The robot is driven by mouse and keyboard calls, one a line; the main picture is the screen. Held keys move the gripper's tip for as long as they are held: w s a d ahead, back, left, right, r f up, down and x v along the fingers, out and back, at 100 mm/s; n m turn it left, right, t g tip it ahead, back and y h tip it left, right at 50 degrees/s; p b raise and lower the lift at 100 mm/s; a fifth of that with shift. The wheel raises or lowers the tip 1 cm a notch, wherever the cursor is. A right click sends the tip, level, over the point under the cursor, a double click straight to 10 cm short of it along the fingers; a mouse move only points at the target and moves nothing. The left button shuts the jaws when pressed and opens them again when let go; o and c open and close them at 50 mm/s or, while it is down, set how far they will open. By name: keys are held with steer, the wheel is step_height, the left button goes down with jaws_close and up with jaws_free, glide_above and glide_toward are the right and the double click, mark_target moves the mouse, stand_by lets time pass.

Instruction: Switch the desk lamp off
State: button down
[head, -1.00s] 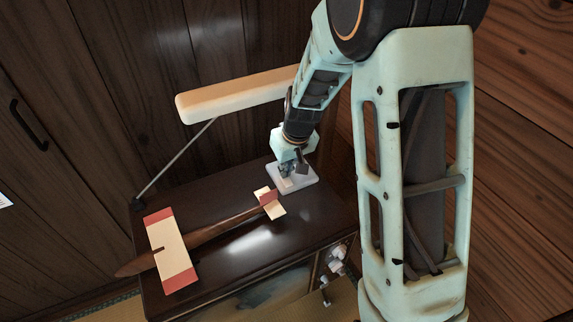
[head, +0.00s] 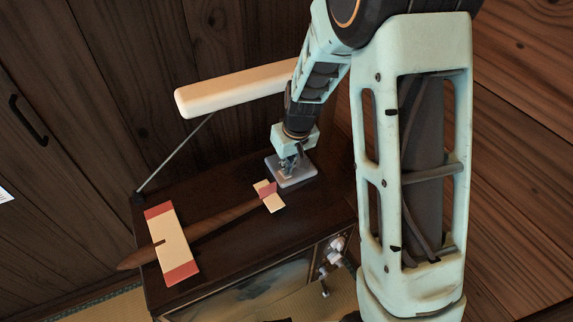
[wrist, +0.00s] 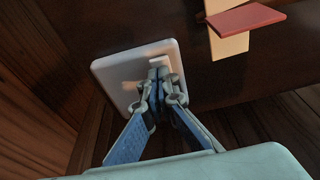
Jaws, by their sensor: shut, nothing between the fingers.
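The desk lamp has a long cream shade (head: 232,88) on a thin rod (head: 176,152), at the back left of a dark cabinet top. No glow shows on the shade, and the cabinet top under it is dim. A pale square switch plate (head: 306,172) lies on the right part of the cabinet top. It also shows in the wrist view (wrist: 118,84), with a small raised white rocker (wrist: 160,61). My gripper (head: 287,171) points down at the plate. Its closed, empty fingertips (wrist: 161,80) are at the rocker and partly hide it; I cannot tell whether they touch.
A wooden model plane (head: 212,226) with cream and red wings lies on the cabinet top (head: 235,185), its tail (head: 268,196) just left of the plate. White knobs (head: 334,248) stick out from the cabinet front. Wooden walls stand behind and right.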

steer(key=shift+r, duration=0.1)
steer(key=v, duration=1.2)
steer(key=shift+d, duration=0.15)
